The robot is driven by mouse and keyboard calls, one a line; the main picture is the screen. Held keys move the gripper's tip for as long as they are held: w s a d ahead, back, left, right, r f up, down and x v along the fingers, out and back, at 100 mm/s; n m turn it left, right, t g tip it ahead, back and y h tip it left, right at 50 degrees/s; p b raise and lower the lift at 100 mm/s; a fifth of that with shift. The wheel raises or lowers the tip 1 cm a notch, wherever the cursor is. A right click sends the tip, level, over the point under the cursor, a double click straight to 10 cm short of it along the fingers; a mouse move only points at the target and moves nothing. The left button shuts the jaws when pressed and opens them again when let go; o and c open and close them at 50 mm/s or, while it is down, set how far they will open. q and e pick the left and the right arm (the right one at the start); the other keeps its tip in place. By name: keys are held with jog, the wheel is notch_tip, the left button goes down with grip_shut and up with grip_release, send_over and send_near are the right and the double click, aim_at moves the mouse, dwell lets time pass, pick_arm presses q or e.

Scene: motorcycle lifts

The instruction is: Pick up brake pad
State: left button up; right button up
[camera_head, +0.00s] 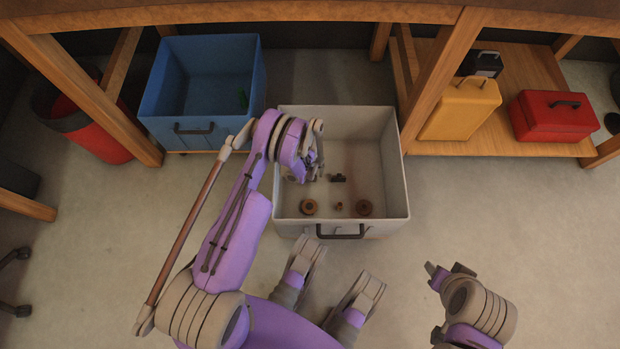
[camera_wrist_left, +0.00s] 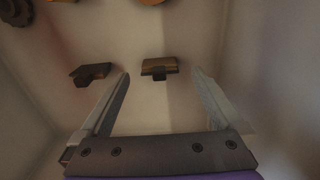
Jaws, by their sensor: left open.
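Two small brake pads lie in the white bin (camera_head: 400,180). In the left wrist view, one brownish pad (camera_wrist_left: 159,66) sits ahead, lined up between my left fingertips. A darker pad (camera_wrist_left: 90,73) lies to its left, outside the fingers. The head view shows one dark pad (camera_head: 337,178) just right of my left gripper (camera_head: 317,168); the other is largely hidden by the gripper. My left gripper reaches down into the bin, open and empty. My right gripper (camera_head: 447,268) is outside the bin, at lower right, its opening unclear.
Round brown parts (camera_head: 309,206) (camera_head: 364,207) and a smaller one (camera_head: 338,206) lie near the bin's front wall. A blue bin (camera_head: 165,105) stands back left. A yellow case (camera_head: 460,110) and red toolbox (camera_head: 553,116) rest on a wooden shelf at right.

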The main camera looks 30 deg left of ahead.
pick_arm(q)
jog(key=f, duration=0.2)
jog(key=f+b, duration=0.1)
jog(key=f, duration=0.1)
jog(key=w+f+b, duration=0.1)
jog(key=f, duration=0.1)
jog(key=shift+a+f, duration=0.15)
jog(key=shift+f, duration=0.05)
jog(key=shift+c, duration=0.3)
jog(key=c, duration=1.3)
